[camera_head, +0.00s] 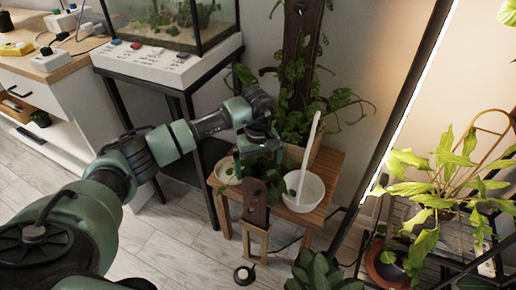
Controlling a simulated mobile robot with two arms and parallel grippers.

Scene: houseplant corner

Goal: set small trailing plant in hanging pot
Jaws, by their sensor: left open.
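The white hanging pot (306,191) stands on the small wooden table (325,165), with a white strap (309,140) rising from it. Small trailing greenery (262,170), apparently the small trailing plant, shows just below my left gripper (258,165), at the left of the hanging pot. My left gripper points down over this greenery, with its fingers apart and leaves between them. Whether the fingers touch the plant, I cannot tell. The plant's base is hidden by the gripper and a dark brown upright piece in front. My right gripper is not in view.
A white dish (228,173) sits at the table's left edge. A climbing plant on a dark board (300,45) stands behind. A fish tank stand (185,68) is at the left, a dark pole (400,95) at the right. Black tape (244,275) lies on the floor.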

